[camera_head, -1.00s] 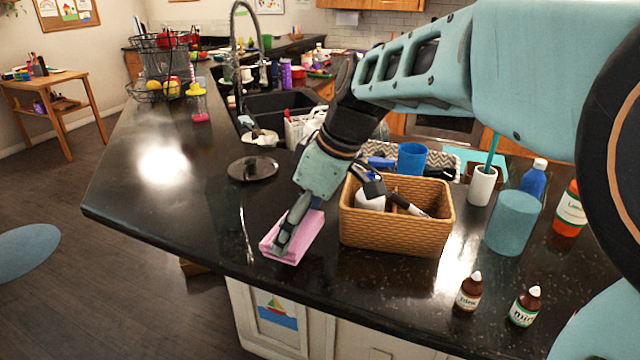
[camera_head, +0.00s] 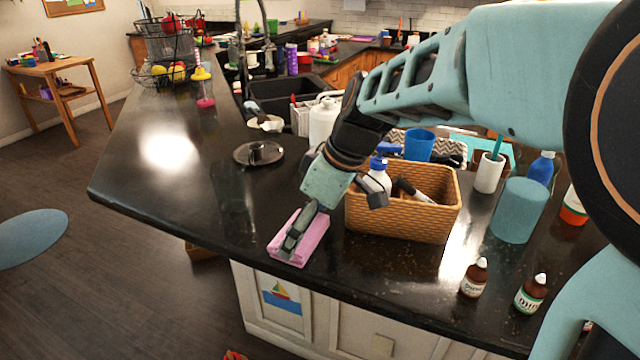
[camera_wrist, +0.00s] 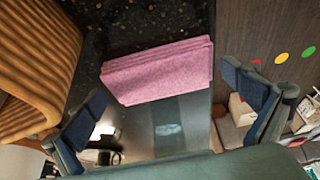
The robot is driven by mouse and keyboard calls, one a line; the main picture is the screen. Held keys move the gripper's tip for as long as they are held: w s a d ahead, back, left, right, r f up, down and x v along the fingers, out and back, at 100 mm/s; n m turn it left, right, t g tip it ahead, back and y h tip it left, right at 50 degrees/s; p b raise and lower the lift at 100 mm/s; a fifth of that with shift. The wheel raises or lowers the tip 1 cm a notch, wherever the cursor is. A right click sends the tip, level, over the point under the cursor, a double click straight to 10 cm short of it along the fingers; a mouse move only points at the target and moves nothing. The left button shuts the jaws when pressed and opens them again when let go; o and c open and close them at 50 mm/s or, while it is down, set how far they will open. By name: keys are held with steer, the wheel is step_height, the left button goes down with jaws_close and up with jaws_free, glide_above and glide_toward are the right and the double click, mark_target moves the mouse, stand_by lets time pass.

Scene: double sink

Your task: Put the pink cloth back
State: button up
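The pink cloth (camera_head: 313,243) is a folded, flat block on the dark counter near its front edge, left of the wicker basket. In the wrist view the cloth (camera_wrist: 158,72) lies across the upper middle, its layered folds showing. My gripper (camera_head: 293,243) is over the cloth from above in the head view and hides part of it. In the wrist view the two fingers of my gripper (camera_wrist: 164,88) are spread wide, one on either side of the cloth, with nothing clamped. Whether a fingertip touches the cloth, I cannot tell.
The wicker basket (camera_head: 400,222), with a spray bottle (camera_head: 378,175) inside, stands close right of my gripper. A dark round holder (camera_head: 259,152) is behind, near the sink (camera_head: 285,97). Small brown bottles (camera_head: 475,278) stand front right. The counter left of the cloth is clear.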

steer(key=shift+r+p, duration=0.3)
steer(key=p+v, duration=0.6)
steer(key=v, duration=0.5)
steer(key=shift+r, duration=0.35)
steer(key=shift+s+d, duration=0.1)
steer(key=shift+d, duration=0.05)
